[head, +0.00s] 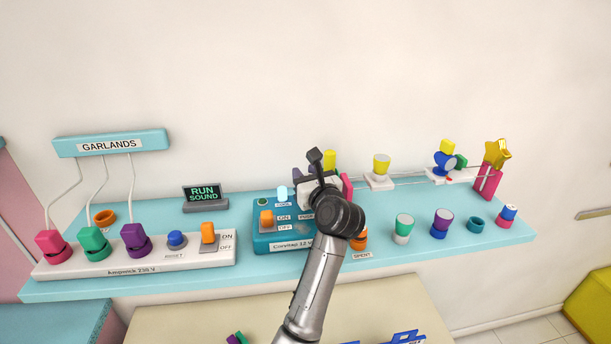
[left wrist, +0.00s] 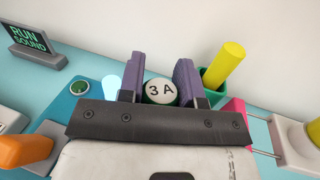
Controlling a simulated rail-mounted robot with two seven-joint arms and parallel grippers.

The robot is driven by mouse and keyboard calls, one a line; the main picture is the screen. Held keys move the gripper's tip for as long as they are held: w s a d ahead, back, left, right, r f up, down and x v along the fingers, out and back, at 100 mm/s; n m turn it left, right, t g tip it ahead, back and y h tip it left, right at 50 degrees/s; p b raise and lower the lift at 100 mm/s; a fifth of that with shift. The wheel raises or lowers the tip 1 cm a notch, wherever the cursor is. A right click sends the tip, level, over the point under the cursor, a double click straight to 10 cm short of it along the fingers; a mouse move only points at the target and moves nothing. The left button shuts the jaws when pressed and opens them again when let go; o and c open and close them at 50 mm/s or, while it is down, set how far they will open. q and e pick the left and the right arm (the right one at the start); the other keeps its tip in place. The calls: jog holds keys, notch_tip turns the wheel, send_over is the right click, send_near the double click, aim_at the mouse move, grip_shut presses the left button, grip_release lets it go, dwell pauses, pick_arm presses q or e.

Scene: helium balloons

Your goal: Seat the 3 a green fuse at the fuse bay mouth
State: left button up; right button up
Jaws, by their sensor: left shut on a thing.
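My left gripper (head: 316,165) is over the teal 12 V box (head: 262,220) on the shelf. In the left wrist view the two purple fingers of my left gripper (left wrist: 160,78) are shut on the green 3 A fuse (left wrist: 160,91). Its round white end with "3 A" faces the camera and a dark green edge shows; the rest is hidden. The fuse bay mouth cannot be made out behind the gripper, so I cannot tell whether the fuse touches it. My right gripper is not in view.
An orange switch (head: 266,217) and a pale blue lamp (head: 282,193) are on the box's left part. A yellow cylinder (left wrist: 226,65) stands in a green holder right of the fingers. Several coloured caps, including a green-and-white one (head: 404,225), stand to the right.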

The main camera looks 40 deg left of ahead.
pick_arm(q)
jog(key=shift+f, duration=0.15)
dwell(0.4)
jog(key=shift+f+b, duration=1.2)
jog(key=shift+f, duration=0.1)
jog(key=o, duration=1)
jog(key=shift+f, duration=0.1)
jog(key=shift+s+d, duration=0.1)
jog(key=shift+d, duration=0.1)
jog(key=shift+v, duration=2.3)
jog(key=shift+b+v, duration=0.5)
jog(key=shift+v, duration=0.8)
jog(key=shift+d, duration=0.15)
